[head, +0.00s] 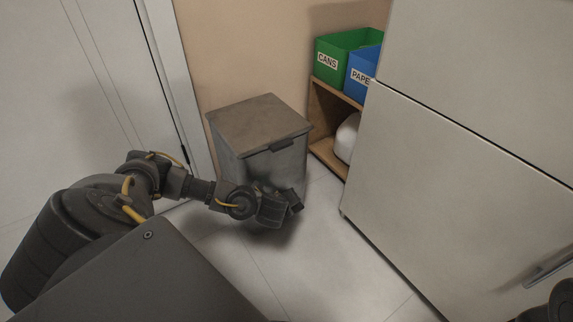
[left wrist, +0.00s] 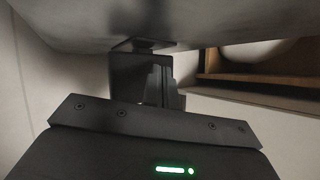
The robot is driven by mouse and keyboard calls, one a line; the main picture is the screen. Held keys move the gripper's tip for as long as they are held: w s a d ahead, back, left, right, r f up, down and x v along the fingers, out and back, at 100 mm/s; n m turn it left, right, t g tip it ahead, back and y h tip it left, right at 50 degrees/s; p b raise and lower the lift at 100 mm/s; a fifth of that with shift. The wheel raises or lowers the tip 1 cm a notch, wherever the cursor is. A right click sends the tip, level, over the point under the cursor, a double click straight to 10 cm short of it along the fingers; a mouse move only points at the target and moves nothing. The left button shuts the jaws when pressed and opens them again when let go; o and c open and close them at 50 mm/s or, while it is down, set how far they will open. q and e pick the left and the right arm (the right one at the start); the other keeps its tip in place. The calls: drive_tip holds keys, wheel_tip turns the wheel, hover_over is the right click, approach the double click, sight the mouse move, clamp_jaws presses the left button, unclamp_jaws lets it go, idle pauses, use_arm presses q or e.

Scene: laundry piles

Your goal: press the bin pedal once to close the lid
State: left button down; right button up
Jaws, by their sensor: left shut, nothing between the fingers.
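The grey metal bin (head: 262,130) stands on the floor against the wall in the head view. Its flat lid lies down on the body, with a dark tab at the front edge. My left gripper (head: 294,203) is low in front of the bin, its fingers together and empty. The arm and gripper cover the lower front of the bin, so I cannot make out the pedal in the head view. In the left wrist view the shut fingers (left wrist: 158,85) point at the bin's grey surface (left wrist: 90,22); a small dark piece shows at their tips, and contact is unclear.
A wooden shelf (head: 327,150) right of the bin holds a green CANS box (head: 328,62), a blue PAPER box (head: 361,78) and a white rounded object (head: 347,137). A large pale cabinet (head: 450,150) stands at right. A white door (head: 95,80) is at left. Floor between is clear.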

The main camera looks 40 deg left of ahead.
use_arm(q)
wheel_tip(320, 180, up, 6)
drive_tip(key=p, duration=0.5)
drive_tip(key=shift+r+p, duration=0.1)
drive_tip(key=shift+p, duration=0.25)
idle(0.6)
